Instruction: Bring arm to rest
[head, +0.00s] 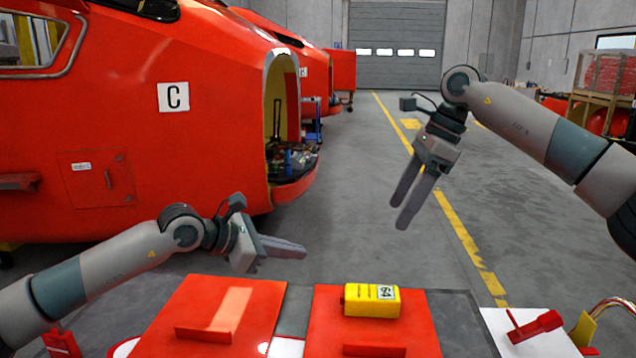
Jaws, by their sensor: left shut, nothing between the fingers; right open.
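My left arm (120,262) comes in low from the left, and its gripper (303,251) is shut and empty, pointing right above the far edge of the work surface. My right arm (540,125) comes in from the right, raised higher. Its gripper (401,212) is open and empty, with the fingers pointing down and slightly left over the open floor beyond the work surface. Neither gripper touches anything that I can see.
A yellow box (372,300) labelled 64 sits on a red panel (330,330); another red panel (250,318) lies to its left. A red tool (535,326) lies on a white sheet (490,322). The red nosecone C (215,110) stands at left. Floor ahead is clear.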

